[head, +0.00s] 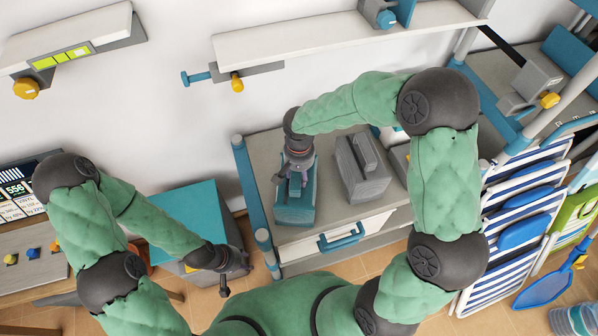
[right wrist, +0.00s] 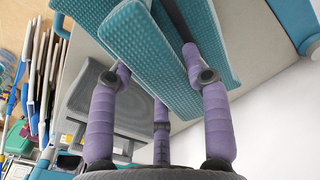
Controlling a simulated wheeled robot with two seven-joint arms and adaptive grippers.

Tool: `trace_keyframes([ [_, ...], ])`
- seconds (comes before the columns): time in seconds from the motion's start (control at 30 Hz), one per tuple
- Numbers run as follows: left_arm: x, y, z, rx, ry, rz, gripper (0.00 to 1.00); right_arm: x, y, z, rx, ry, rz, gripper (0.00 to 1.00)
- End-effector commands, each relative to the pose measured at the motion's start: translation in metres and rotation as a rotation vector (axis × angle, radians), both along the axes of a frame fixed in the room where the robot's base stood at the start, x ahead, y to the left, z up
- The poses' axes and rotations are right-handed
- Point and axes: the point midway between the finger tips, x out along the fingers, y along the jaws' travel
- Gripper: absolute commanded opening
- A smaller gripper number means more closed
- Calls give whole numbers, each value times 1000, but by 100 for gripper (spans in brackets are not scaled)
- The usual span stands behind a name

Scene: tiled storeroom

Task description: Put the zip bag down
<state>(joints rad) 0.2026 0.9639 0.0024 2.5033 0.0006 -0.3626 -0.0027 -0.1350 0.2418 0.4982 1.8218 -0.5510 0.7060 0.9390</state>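The zip bag, a teal textured bag (head: 296,207), is at the left end of the grey counter top. It also shows close up in the right wrist view (right wrist: 150,45). My right gripper (head: 296,178) is at its top from above, with purple fingers (right wrist: 160,80) on both sides of its upper part; it looks shut on the bag. Whether the bag's underside touches the counter is hidden. My left gripper (head: 234,281) is empty, low at the left, in front of the teal-topped cabinet, and its fingers look spread.
A grey case (head: 362,170) stands on the counter (head: 330,212), just right of the bag. A drawer with a teal handle (head: 341,238) is below. The teal-topped cabinet (head: 180,215) is left. Striped folding chairs (head: 515,215) stand right. Wall shelves (head: 330,35) hang behind.

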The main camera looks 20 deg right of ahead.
Motion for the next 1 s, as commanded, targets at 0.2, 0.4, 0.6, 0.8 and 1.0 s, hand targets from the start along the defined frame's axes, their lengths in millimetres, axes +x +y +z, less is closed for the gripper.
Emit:
trace_keyframes([
  [0.2,0,0,1,0,0,0,40,0,0,0,1,0,0,71],
  [0.4,0,0,1,0,0,0,40,0,0,1,1,0,0,71],
  [0.6,0,0,7,0,0,0,40,1,0,18,1,-5,0,71],
  [0.8,0,0,15,0,0,0,40,1,1,59,1,-5,0,71],
  [1.0,0,0,22,0,0,0,40,1,0,96,2,-4,0,71],
])
